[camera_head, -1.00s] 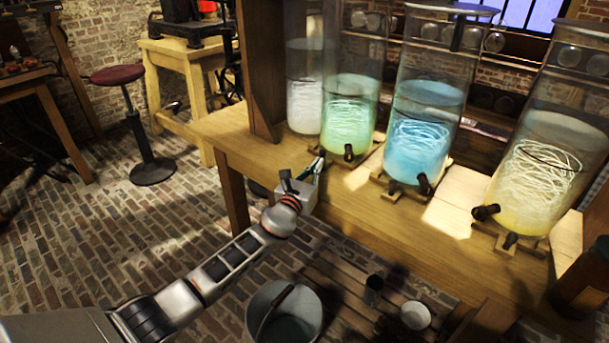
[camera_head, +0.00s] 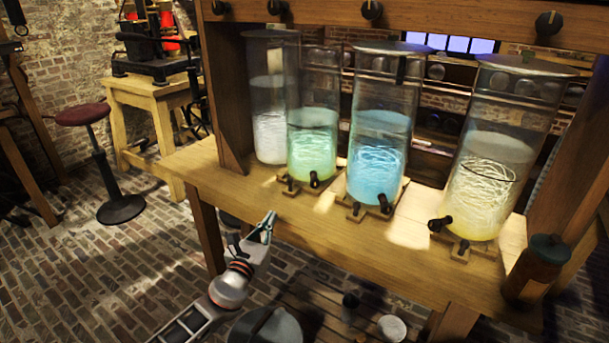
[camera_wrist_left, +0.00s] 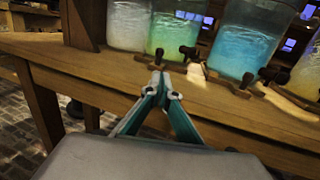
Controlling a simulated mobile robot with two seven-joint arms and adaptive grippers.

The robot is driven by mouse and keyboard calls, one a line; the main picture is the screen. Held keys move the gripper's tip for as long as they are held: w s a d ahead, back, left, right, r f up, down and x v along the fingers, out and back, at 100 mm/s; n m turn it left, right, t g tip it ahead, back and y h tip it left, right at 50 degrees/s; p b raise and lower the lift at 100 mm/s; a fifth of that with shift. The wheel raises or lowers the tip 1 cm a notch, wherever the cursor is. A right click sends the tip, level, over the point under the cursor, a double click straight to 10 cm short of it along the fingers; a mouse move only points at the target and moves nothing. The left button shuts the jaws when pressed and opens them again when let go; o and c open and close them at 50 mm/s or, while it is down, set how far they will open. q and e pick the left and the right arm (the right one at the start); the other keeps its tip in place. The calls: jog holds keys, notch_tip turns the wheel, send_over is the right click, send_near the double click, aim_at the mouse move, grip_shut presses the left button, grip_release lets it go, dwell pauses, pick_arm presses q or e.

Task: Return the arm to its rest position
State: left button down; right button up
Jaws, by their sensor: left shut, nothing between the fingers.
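My left arm comes in from the lower left in the head view. Its left gripper (camera_head: 268,220) is in front of the wooden bench (camera_head: 300,222), at about the height of its front edge. In the left wrist view the gripper (camera_wrist_left: 159,82) has its fingertips together, with nothing between them. Behind it, on the bench, stand a clear-white jar (camera_head: 270,138), a green jar (camera_head: 313,145), a blue jar (camera_head: 376,165) and a yellow jar (camera_head: 482,190). The gripper appears apart from the jars. My right gripper is not in view.
A brown bottle (camera_head: 533,268) stands at the bench's right end. A grey bucket (camera_head: 275,328), a small dark cup (camera_head: 349,305) and a white cup (camera_head: 391,327) are low in front. A red-topped stool (camera_head: 83,114) stands left, with open brick floor around it.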

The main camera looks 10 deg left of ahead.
pick_arm(q)
jog(key=s+d+f+n+g+p, duration=0.1)
jog(key=s+f+n+g+p, duration=0.1)
jog(key=s+n, duration=0.9)
jog(key=s+d+f+n+g+p, duration=0.2)
jog(key=s+f+n+p, duration=0.3)
jog(key=s+n, duration=0.6)
jog(key=s+d+f+n+g+h+p, duration=0.1)
jog(key=s+f+n+g+p, duration=0.3)
jog(key=s+n, duration=0.6)
jog(key=s, duration=1.2)
jog(key=shift+s+d+n, duration=0.3)
jog(key=shift+n, duration=0.1)
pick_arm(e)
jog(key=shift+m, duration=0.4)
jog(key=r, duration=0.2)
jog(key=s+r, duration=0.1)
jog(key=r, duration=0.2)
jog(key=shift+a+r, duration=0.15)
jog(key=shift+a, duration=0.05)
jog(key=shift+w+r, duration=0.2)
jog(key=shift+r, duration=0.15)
